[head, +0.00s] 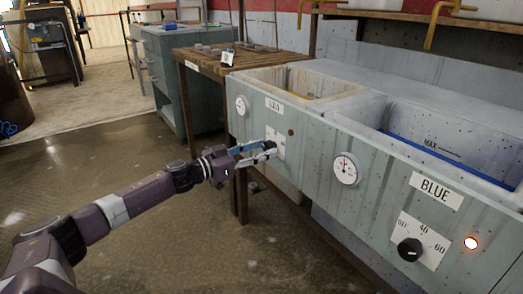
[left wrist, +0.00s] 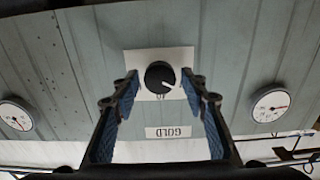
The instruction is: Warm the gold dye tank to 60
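The gold tank (head: 256,128) is the farther of two pale green tanks in the head view, with yellowish contents just showing inside. Its GOLD label (left wrist: 168,132) appears upside down in the left wrist view. Its black knob (left wrist: 159,76) sits on a white plate (left wrist: 181,59), with a pale pointer mark toward the picture's lower right. The dial figures are not readable. My left gripper (head: 268,149) is open at the gold panel, its blue-padded fingers either side of the knob with gaps showing. Its gauge (head: 241,105) is at left; its red lamp (head: 290,132) looks unlit. My right gripper is not in view.
The blue tank (head: 395,160) stands nearer at right, with its own gauge (head: 345,168), knob (head: 410,249) and glowing lamp (head: 470,242). A wooden table (head: 205,65) adjoins the gold tank's far end. The floor in front is open.

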